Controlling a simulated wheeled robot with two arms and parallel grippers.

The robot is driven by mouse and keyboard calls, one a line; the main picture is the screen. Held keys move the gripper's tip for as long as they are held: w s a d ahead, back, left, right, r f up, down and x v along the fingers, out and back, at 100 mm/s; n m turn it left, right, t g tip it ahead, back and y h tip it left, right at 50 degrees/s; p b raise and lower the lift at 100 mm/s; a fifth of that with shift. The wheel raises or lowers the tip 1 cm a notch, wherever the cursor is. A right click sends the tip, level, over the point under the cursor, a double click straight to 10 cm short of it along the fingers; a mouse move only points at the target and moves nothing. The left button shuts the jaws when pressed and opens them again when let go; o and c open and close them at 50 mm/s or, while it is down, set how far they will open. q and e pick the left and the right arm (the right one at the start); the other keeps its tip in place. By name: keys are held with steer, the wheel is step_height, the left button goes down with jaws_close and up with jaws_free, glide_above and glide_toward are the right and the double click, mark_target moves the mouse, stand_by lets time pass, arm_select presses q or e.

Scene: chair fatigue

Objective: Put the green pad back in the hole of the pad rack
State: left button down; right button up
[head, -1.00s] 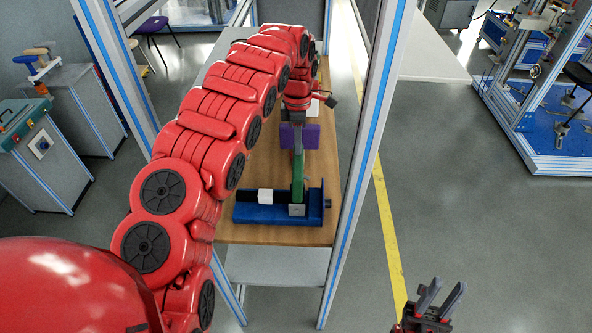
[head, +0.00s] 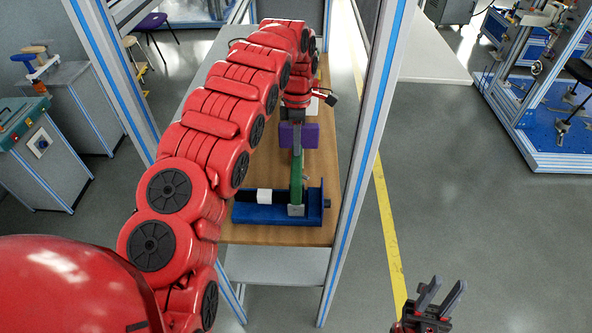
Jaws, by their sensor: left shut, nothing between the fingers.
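A narrow green piece, seemingly the green pad (head: 296,178), is at the middle of the wooden table, just behind a blue fixture with a white cylinder and a grey block. I cannot tell whether the blue fixture (head: 259,215) is the pad rack, and no hole is visible. My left gripper (head: 297,153) points down from the far end of the red arm and looks shut, above and behind the green piece. Whether it touches the green piece is unclear. My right gripper (head: 440,296) is open and empty at the lower right, over the floor.
A purple block (head: 311,135) shows beside my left gripper. Aluminium posts (head: 364,165) with blue stripes frame the wooden table (head: 322,165) on both sides. A yellow line (head: 387,225) runs along open floor at the right. Grey cabinets (head: 52,165) stand at the left.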

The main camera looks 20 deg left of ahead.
arm_select(q)
steer(key=shift+s+f+g, duration=0.3)
steer(key=shift+s+f, duration=0.25)
steer(key=shift+f, duration=0.25)
steer(key=r, duration=0.1)
steer(key=w+r+p, duration=0.1)
steer(key=r, duration=0.1)
steer(key=w+r, duration=0.1)
steer(key=shift+w+a+r, duration=0.15)
steer(key=shift+a+r, duration=0.05)
steer(key=shift+r, duration=0.35)
steer(key=c, duration=1.1)
jaws_free()
steer(key=shift+w+a, duration=0.1)
steer(key=shift+w, duration=0.05)
steer(key=shift+p, duration=0.3)
